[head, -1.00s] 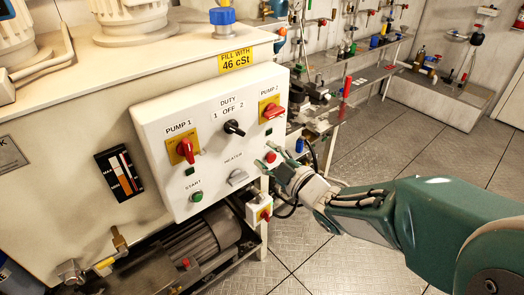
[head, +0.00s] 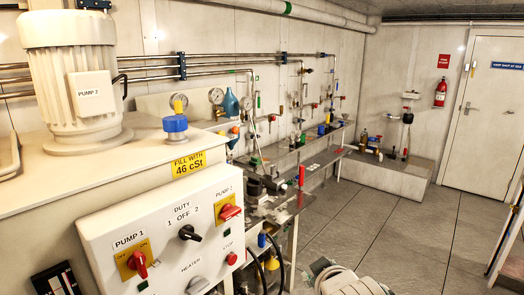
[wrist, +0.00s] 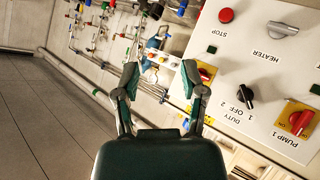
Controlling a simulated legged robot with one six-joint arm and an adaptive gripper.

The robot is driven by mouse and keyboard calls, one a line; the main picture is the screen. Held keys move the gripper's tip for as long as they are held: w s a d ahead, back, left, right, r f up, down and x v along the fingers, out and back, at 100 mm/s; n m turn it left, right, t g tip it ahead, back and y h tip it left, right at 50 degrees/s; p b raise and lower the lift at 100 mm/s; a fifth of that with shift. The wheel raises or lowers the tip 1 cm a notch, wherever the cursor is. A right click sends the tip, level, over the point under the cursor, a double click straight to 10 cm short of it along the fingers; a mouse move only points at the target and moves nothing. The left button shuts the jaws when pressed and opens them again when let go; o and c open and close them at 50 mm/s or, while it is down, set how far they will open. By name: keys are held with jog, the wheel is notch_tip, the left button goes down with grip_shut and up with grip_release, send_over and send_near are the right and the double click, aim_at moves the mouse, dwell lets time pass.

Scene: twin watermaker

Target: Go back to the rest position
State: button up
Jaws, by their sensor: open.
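My gripper (wrist: 162,88) shows in the wrist view with its two dark green fingers apart and nothing between them. The white control panel (wrist: 240,65) appears upside down at the right of that view, beyond and beside the fingers. No contact with the panel is visible. In the head view the same control panel (head: 165,222) is at the lower left, with red PUMP 1 and PUMP 2 switches and a black DUTY knob. What looks like a pale part of my arm (head: 350,284) shows at the bottom edge; the fingers cannot be made out there.
A tank top with a large pump motor (head: 70,75) and a blue cap (head: 175,124) is at left. A long bench (head: 318,160) with valves, gauges and bottles runs along the wall. The tiled floor (head: 400,220) is clear toward the white door (head: 492,90).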

jog(key=s+d+f+m+g, duration=0.1)
jog(key=s+d+m+g, duration=0.1)
jog(key=s, duration=0.6)
jog(key=s+d+f+m+g+h, duration=0.1)
jog(key=s+m+g, duration=0.3)
jog(key=s, duration=0.4)
jog(key=shift+s+d+m, duration=0.15)
jog(key=shift+d+m, duration=0.25)
jog(key=shift+d, duration=0.3)
